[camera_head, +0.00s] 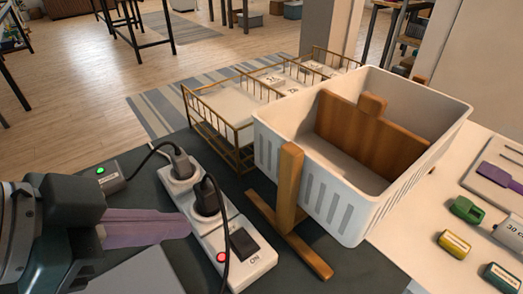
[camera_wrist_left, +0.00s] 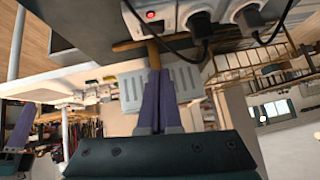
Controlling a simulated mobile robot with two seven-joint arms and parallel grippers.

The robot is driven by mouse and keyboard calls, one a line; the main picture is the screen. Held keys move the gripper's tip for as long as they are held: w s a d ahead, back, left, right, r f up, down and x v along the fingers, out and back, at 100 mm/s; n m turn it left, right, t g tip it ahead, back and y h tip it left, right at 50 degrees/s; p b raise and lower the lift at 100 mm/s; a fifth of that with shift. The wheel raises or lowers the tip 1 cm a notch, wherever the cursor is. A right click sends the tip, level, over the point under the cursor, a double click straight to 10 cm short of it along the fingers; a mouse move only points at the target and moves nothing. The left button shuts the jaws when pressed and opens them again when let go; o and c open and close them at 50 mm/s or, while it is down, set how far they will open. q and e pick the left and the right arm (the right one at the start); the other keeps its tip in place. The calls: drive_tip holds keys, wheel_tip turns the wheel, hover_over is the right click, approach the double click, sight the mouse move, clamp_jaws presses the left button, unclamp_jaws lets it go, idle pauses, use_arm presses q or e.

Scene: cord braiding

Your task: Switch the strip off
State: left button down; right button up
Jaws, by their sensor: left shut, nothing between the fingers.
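The white power strip (camera_head: 205,212) lies on the dark tabletop, with two black-corded plugs in it. Its black rocker switch (camera_head: 243,243) is at the near end, beside the word ON. A red light (camera_head: 221,256) glows beside the switch; it also shows in the left wrist view (camera_wrist_left: 152,14). My left gripper (camera_head: 188,224) is shut and empty, its purple fingers just left of the strip. The fingertips (camera_wrist_left: 158,72) also show in the left wrist view. A purple finger-like shape over a dark body (camera_wrist_left: 20,125) at that view's left edge looks like my right gripper; its jaws are unclear.
A white basket (camera_head: 350,215) and a wooden stand (camera_head: 289,190) are right of the strip. A brass wire rack (camera_head: 238,130) is behind. A small box with a green light (camera_head: 108,177) is by my left gripper. Black cords loop over the strip.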

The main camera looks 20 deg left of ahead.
use_arm(q)
drive_tip(key=shift+w+f, duration=0.1)
drive_tip(key=b, duration=0.3)
hover_over(238, 236)
drive_tip(key=s, duration=0.2)
drive_tip(key=f, duration=0.7)
drive_tip(key=shift+a+f, duration=0.2)
drive_tip(key=shift+f, duration=0.1)
drive_tip(key=shift+a+f+b, duration=0.2)
drive_tip(key=shift+f+b, duration=0.25)
drive_tip(key=shift+f, duration=1.2)
drive_tip(key=shift+a, duration=0.1)
drive_tip(key=shift+a+f, duration=0.15)
drive_tip(key=shift+f, duration=0.15)
